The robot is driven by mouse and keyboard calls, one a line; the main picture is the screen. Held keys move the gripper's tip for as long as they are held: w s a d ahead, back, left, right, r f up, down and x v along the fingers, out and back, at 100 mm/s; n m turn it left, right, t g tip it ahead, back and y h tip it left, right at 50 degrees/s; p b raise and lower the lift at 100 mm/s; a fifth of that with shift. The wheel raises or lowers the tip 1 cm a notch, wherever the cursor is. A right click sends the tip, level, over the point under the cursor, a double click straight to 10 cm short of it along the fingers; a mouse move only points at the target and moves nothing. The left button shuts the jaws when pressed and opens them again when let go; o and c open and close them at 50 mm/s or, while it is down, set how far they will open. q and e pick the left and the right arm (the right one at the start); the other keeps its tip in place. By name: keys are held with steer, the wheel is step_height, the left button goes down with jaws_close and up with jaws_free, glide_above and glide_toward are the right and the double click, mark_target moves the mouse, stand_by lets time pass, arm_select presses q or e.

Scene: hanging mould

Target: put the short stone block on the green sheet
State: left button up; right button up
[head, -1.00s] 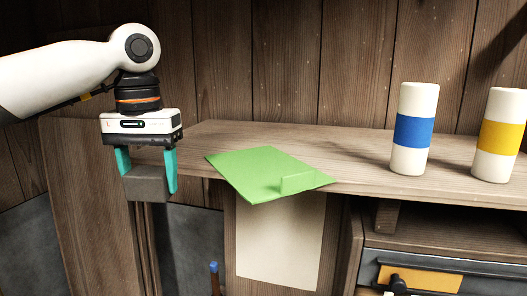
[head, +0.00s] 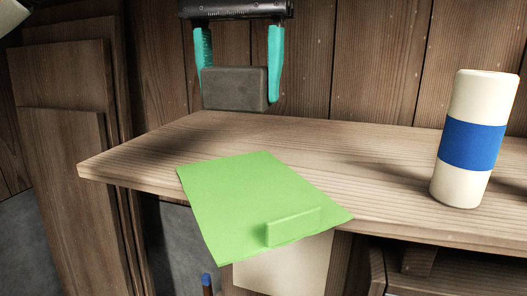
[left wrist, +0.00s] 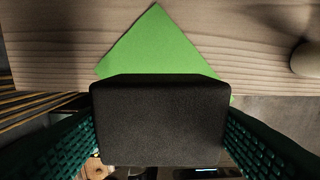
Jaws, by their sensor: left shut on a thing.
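The short stone block (head: 235,88) is dark grey and held level in my left gripper (head: 238,85). The teal fingers are shut on its two ends, and it hangs in the air above the shelf. In the left wrist view the block (left wrist: 160,120) fills the middle and hides part of the green sheet (left wrist: 155,50). In the head view the green sheet (head: 240,190) lies on the wooden shelf, its front part reaching over the front edge. A small green upright piece (head: 293,226) stands near its front right. My right gripper is not in view.
A white cylinder with a blue band (head: 472,140) stands on the wooden shelf (head: 390,165) to the right of the sheet. Wooden boards (head: 70,110) stand at the left. A plank wall closes off the back. A pale paper (head: 285,265) hangs below the shelf.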

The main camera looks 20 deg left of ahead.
mark_target(242, 110)
arm_select(q)
steer(key=shift+w+d+f, duration=0.4)
steer(key=shift+d+f, duration=0.05)
steer(key=shift+d, duration=0.3)
steer(key=f, duration=0.1)
steer(key=s+f, duration=0.1)
steer(key=f, duration=0.1)
steer(key=shift+s+a+f, duration=0.2)
steer(key=shift+s+a, duration=0.1)
steer(key=shift+s, duration=0.05)
steer(key=shift+a+f, duration=0.1)
steer(key=shift+f, duration=0.6)
steer(key=f, duration=0.3)
steer(key=shift+w+d+f, duration=0.15)
steer(key=shift+w+d, duration=0.1)
steer(key=shift+w, duration=0.1)
steer(key=shift+a+f, duration=0.1)
steer(key=shift+f, duration=0.2)
steer(key=shift+s+a, duration=0.1)
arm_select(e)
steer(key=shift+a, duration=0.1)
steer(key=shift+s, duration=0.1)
